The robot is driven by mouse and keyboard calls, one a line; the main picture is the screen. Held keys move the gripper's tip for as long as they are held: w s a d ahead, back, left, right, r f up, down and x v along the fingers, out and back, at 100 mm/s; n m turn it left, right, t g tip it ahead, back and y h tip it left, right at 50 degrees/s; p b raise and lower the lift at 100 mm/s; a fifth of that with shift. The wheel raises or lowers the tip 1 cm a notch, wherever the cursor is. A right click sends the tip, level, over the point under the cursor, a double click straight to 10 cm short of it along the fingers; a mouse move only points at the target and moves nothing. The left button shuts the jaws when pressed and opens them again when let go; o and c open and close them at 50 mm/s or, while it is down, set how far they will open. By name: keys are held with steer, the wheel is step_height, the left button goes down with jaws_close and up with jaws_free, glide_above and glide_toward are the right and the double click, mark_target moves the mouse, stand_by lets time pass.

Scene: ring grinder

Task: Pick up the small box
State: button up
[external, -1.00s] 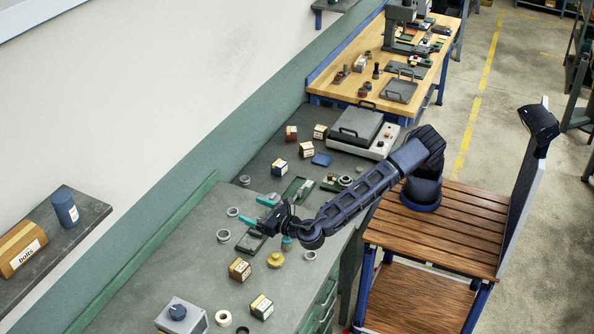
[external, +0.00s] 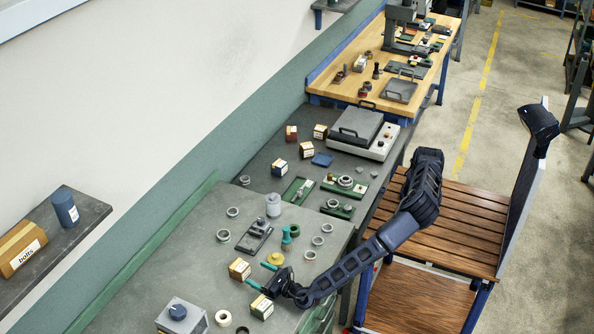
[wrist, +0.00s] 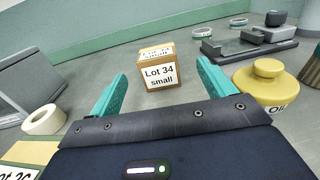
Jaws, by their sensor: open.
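The small box (wrist: 158,70) is a brown carton with a white label reading "Lot 34 small". It stands upright on the grey bench, ahead of my gripper in the wrist view. In the external view the small box (external: 240,268) is just left of the fingertips. My gripper (wrist: 161,82) is open, with its teal fingers spread to either side of the box's line and nothing between them. The box lies beyond the fingertips, apart from them. In the external view my gripper (external: 258,276) is low over the bench.
A yellow oil can (wrist: 267,88) stands close to the right finger. Another labelled carton (external: 262,306) is beside my gripper at the near side. A white tape roll (wrist: 43,120) and a grey box (external: 181,318) lie left. A dark fixture (wrist: 245,45) is behind.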

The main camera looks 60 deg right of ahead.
mark_target(233, 263)
steer(key=shift+w+f, duration=0.15)
steer(key=shift+f, duration=0.05)
steer(key=w, duration=0.5)
steer(key=shift+d, duration=0.25)
steer(key=shift+w+r, duration=0.15)
steer(key=shift+w, duration=1.25)
steer(key=shift+w+r, duration=0.1)
steer(key=shift+w, duration=1.25)
steer(key=shift+c, duration=0.4)
steer(key=c, duration=1.2)
